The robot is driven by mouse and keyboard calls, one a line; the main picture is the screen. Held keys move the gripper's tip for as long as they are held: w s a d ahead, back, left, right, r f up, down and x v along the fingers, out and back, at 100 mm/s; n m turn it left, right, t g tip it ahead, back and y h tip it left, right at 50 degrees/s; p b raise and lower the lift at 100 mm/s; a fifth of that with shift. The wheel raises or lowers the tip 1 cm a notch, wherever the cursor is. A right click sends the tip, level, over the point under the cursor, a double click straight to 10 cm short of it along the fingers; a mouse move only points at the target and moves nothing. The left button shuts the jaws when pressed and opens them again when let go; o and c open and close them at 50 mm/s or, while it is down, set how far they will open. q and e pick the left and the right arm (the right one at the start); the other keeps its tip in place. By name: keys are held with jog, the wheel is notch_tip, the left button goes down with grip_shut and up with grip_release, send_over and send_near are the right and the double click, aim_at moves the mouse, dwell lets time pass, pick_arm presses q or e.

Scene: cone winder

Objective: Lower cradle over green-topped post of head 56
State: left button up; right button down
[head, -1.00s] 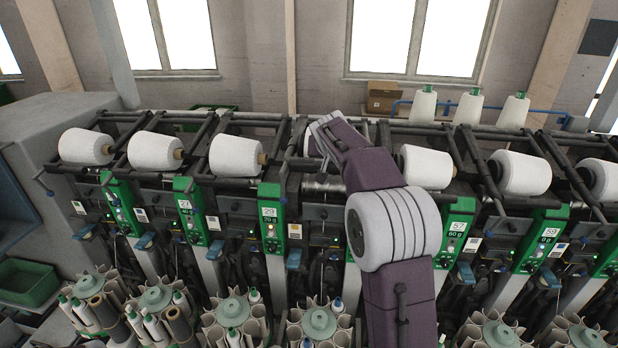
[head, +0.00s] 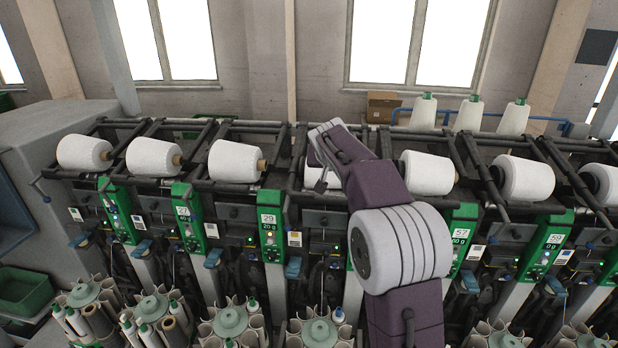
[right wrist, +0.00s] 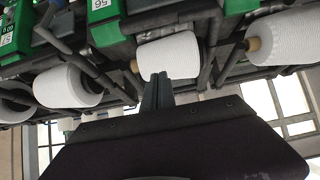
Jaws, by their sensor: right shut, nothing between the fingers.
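Head 56's green-topped post shows at the top of the right wrist view, its green part (right wrist: 112,33) beside an upturned label 56. In the head view my arm hides most of it. The white cone (right wrist: 168,57) of this head sits between its cradle arms, just beyond my fingers. In the head view part of this cone (head: 315,180) shows left of my right forearm, low at the drum. My right gripper (right wrist: 158,80) is shut and empty, its tips at the cone's lower edge; I cannot tell if they touch. My left gripper is not in view.
Neighbouring cones (head: 236,160) and (head: 427,172) flank my arm closely in their cradles. Green posts labelled 29 (head: 271,235) and 57 (head: 460,235) stand either side. Round bobbin magazines line the front below. Spare cones (head: 468,113) stand on the back rail.

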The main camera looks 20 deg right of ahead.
jog(key=r, duration=0.1)
jog(key=s+r+p, duration=0.1)
jog(key=s+a+r, duration=0.1)
jog(key=r, duration=0.1)
jog(key=shift+a, duration=0.1)
dwell(0.4)
